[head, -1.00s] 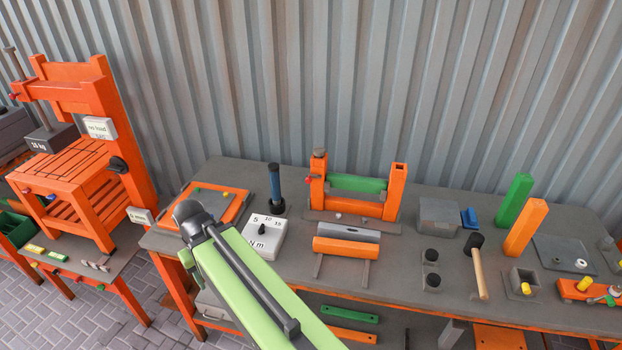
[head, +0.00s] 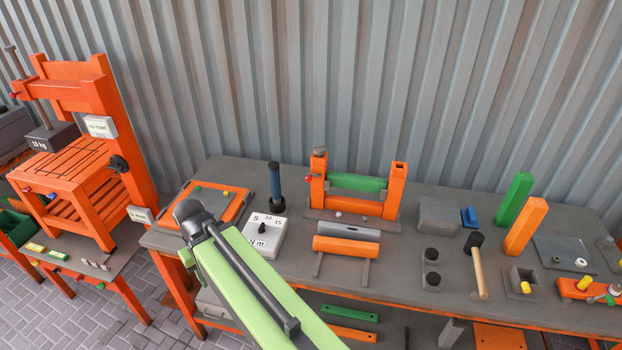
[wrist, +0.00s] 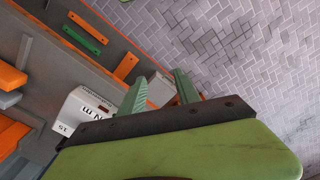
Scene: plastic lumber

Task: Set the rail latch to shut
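No part is plainly marked as the rail latch, so I cannot tell its setting. An orange stand (head: 398,186) on the bench holds a green bar (head: 357,183) between two posts. Its left post (head: 319,180) has a grey cap on top and a small red knob (head: 308,174) at its side. My gripper shows open and empty in the wrist view (wrist: 159,86), with two green fingers apart. In the head view my arm reaches up from the bottom and its dark end is over the bench's front left.
A white torque box (head: 265,238) sits beside my arm's end, with a blue-handled post (head: 275,185) behind it. An orange bar (head: 345,247) lies in front of the stand. A mallet (head: 479,265) lies to the right. An orange press (head: 125,140) stands left.

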